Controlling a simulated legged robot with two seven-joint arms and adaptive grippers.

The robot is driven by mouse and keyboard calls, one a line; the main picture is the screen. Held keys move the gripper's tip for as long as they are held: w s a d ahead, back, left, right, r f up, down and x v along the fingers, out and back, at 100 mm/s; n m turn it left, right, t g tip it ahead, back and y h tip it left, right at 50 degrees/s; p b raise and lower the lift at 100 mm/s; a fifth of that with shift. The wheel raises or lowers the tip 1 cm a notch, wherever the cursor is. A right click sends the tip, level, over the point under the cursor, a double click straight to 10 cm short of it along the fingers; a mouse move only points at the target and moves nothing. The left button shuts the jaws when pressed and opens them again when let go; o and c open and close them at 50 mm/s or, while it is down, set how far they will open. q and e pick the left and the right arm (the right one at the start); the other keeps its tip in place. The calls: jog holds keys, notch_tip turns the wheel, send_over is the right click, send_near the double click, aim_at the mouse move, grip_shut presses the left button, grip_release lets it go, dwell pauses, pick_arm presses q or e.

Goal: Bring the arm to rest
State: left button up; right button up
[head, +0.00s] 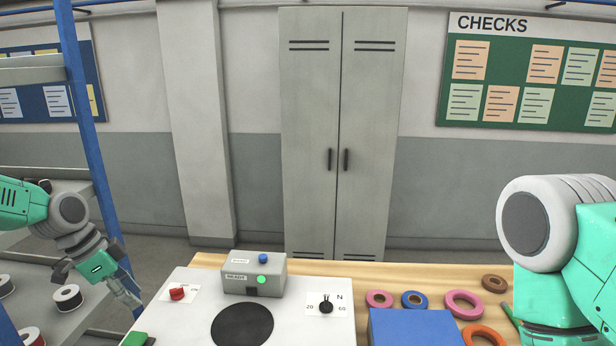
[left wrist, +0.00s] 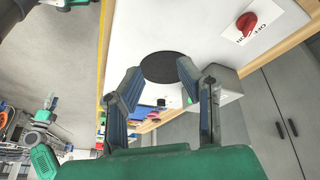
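My left arm comes in from the left edge of the head view. Its gripper (head: 128,296) is left of the white worktop (head: 185,318), angled downward. In the left wrist view the two fingers of the left gripper (left wrist: 157,76) are spread apart with nothing held between them. The black disc (head: 242,324) on the worktop shows beyond the fingertips there. My right arm stands at the right edge of the head view, its gripper out of sight.
A grey box (head: 240,273) marked READY has a lit green lamp and blue button. Nearby are a red switch (head: 177,293) and black dial (head: 326,306). Coloured rings (head: 464,304) and a blue block (head: 415,328) occupy the right. A blue-posted shelf (head: 85,140) stands left.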

pick_arm(q)
jog(key=s+d+f+n+g, duration=0.1)
jog(key=s+d+f+n, duration=0.3)
jog(key=s+f, duration=0.5)
jog(key=s+d+f+n, duration=0.2)
jog(key=s+d+f, duration=0.5)
jog(key=s+f, duration=0.2)
jog(key=s+a+f+n+y, duration=0.2)
jog(key=s+n, duration=0.1)
jog(key=s, duration=0.7)
jog(key=s+a+f+n+y, duration=0.1)
jog(key=s+f+n+y, duration=0.15)
jog(key=s, duration=0.85)
notch_tip(320, 180, down, 18)
jog(key=w+b, duration=0.2)
jog(key=b, duration=1.7)
jog(key=shift+w, duration=0.25)
jog(key=shift+d, duration=0.1)
jog(key=shift+w, duration=0.1)
